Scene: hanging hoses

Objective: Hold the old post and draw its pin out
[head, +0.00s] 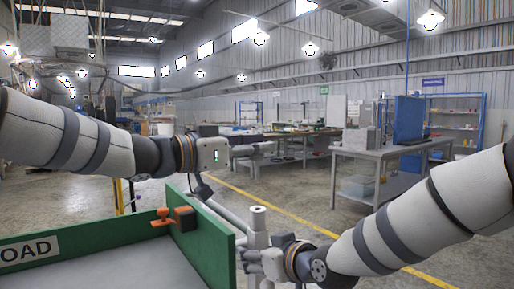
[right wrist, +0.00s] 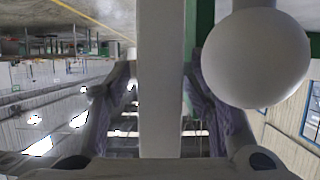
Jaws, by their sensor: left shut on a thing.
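The old post (head: 258,224) is a pale grey upright with a flat round top, just beyond the green box. It also fills the middle of the right wrist view (right wrist: 160,75) as a straight grey bar. My right gripper (head: 251,262) is low at the post. In the right wrist view, its fingers stand on either side of the bar, with narrow gaps showing. My left gripper (head: 262,149) is higher, above and apart from the post. It is shut on a small grey piece, apparently the pin, largely hidden by the fingers.
A green-walled box (head: 215,250) marked LOAD, with an orange clamp (head: 185,217) on its wall, stands at front left. A pale round ball (right wrist: 257,58) is close beside the right gripper. A grey workbench (head: 372,152) stands behind; open floor lies between.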

